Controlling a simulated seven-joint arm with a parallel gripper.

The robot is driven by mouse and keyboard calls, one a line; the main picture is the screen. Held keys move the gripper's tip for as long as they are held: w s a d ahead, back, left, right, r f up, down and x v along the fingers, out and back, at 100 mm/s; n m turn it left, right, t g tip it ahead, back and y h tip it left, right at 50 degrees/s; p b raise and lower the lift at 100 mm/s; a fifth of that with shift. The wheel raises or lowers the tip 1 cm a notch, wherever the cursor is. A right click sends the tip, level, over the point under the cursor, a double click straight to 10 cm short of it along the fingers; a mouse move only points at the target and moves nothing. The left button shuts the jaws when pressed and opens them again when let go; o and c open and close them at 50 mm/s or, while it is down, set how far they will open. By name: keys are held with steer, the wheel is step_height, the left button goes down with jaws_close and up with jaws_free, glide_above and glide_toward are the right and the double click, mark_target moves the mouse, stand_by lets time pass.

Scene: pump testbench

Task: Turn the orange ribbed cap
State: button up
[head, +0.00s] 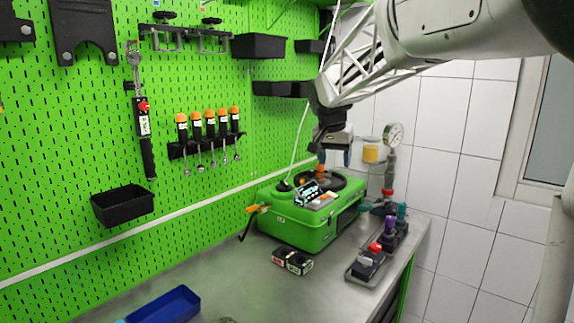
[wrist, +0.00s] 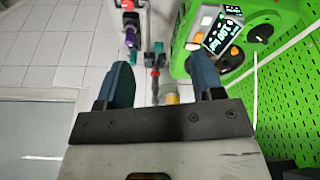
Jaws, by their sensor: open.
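The green pump case (head: 305,226) stands on the metal bench, with a dark round part (head: 345,182) and a lit display (head: 308,192) on top. A small orange part (head: 321,169), which looks like the orange cap, stands upright on the case's top; its ribs are too small to make out. My gripper (head: 335,158) is open and empty, pointing down just above and slightly right of it, apparently apart. In the wrist view both fingers (wrist: 162,78) are spread with nothing held. The green case (wrist: 182,60) lies at upper right there; I cannot make out the cap.
A yellow-topped jar (head: 371,151) and a pressure gauge (head: 393,134) stand behind the gripper. A tray (head: 352,275) with coloured-top parts is right of the case. The green pegboard (head: 60,160) bounds the left.

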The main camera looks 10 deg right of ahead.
steer(key=w+d+f+m+h, duration=0.1)
steer(key=w+f+m, duration=0.2)
steer(key=w, duration=1.5)
steer(key=w+d+f+m+h, duration=0.1)
steer(key=w+f, duration=0.3)
steer(key=w, duration=1.5)
steer(key=shift+d+f+m, duration=0.15)
steer(key=shift+d+m, duration=0.15)
steer(key=shift+m, duration=0.6)
steer(key=shift+w+f, duration=0.1)
steer(key=shift+f, duration=0.05)
steer(key=shift+x, duration=3.7)
steer(key=shift+c, duration=0.2)
steer(key=c, duration=0.9)
